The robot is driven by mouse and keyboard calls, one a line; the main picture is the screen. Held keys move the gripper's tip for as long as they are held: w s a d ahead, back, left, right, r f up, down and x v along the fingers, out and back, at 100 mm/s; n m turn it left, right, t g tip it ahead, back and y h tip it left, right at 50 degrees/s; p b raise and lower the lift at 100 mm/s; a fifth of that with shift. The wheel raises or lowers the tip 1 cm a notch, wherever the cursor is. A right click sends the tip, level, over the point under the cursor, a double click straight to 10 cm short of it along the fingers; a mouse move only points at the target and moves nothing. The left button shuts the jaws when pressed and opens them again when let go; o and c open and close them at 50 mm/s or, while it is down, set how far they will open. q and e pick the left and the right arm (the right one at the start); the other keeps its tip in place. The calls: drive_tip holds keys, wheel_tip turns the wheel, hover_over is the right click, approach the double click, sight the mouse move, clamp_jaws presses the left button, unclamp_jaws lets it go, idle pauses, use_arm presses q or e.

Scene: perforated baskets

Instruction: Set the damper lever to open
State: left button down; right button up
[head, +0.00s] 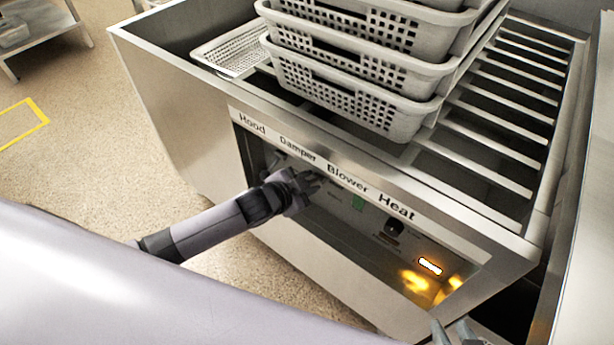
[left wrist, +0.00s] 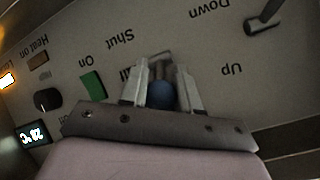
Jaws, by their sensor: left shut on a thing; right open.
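The damper lever (left wrist: 161,95) has a blue tip and sits between the two fingers of my left gripper (left wrist: 163,85) in the left wrist view. The fingers are shut on it. The word "Shut" is printed on the panel beside it, upside down in this view; another label is mostly hidden behind a finger. In the head view my left gripper (head: 312,182) is at the panel below the "Damper" and "Blower" labels, and it hides the lever. My right gripper (head: 457,333) is partly visible at the bottom edge, open and apart from the panel.
The hood lever (left wrist: 264,18) is between "Up" and "Down" labels. A green switch (left wrist: 93,84), a black knob (left wrist: 47,99) and a lit display (left wrist: 32,133) are on the other side. Stacked perforated baskets (head: 350,75) stand on the slatted top above the panel (head: 345,225).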

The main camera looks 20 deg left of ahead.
idle(0.3)
use_arm(q)
drive_tip(key=c, duration=0.8)
unclamp_jaws()
drive_tip(key=shift+s+r, duration=0.1)
drive_tip(key=shift+s+a+r+p, duration=0.1)
drive_tip(key=shift+s+p, duration=0.1)
drive_tip(key=shift+p, duration=0.1)
drive_tip(key=shift+p+v, duration=0.7)
drive_tip(key=shift+v, duration=2.55)
